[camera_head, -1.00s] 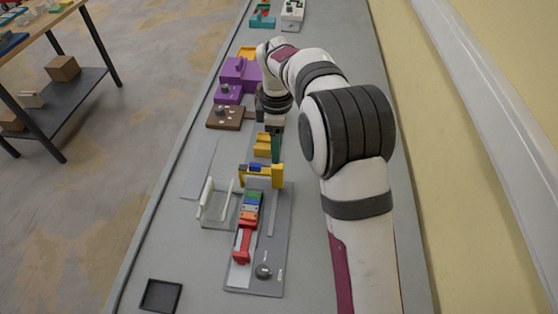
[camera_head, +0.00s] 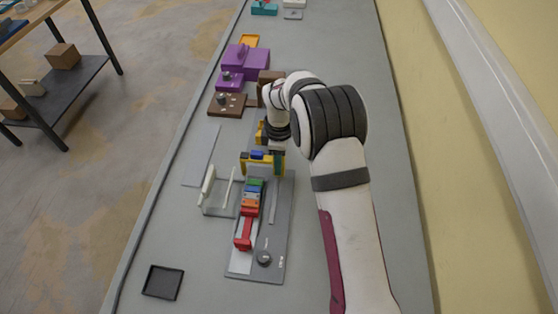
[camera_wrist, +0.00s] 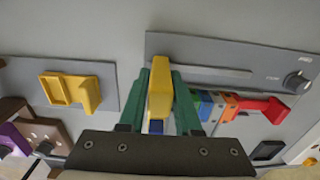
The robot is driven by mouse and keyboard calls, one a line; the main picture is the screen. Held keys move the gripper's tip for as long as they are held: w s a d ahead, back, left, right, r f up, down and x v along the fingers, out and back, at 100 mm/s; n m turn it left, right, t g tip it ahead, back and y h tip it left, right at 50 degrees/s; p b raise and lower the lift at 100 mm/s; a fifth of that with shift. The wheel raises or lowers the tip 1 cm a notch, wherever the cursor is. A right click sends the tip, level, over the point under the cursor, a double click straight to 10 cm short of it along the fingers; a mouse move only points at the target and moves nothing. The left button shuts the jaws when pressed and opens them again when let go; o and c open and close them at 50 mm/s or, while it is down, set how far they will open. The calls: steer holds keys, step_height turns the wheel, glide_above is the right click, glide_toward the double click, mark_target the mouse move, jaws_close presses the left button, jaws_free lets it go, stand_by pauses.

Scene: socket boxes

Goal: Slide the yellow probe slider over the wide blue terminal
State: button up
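The yellow probe slider (camera_head: 246,166) sits at the far end of the grey socket board, beyond the coloured terminals. The blue terminal (camera_head: 252,192) lies in the row between a green terminal (camera_head: 254,183) and the orange and red ones, apart from the slider. My gripper (camera_wrist: 160,82) has its green fingers on both sides of the slider's yellow upright (camera_wrist: 160,92). The upright fills most of the gap between them. Whether the fingers press on it is not clear.
Another yellow part (camera_wrist: 70,90) lies on a separate plate. A black tray (camera_head: 163,282) sits near the front left.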

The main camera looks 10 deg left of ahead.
jaws_close()
stand_by(1.1)
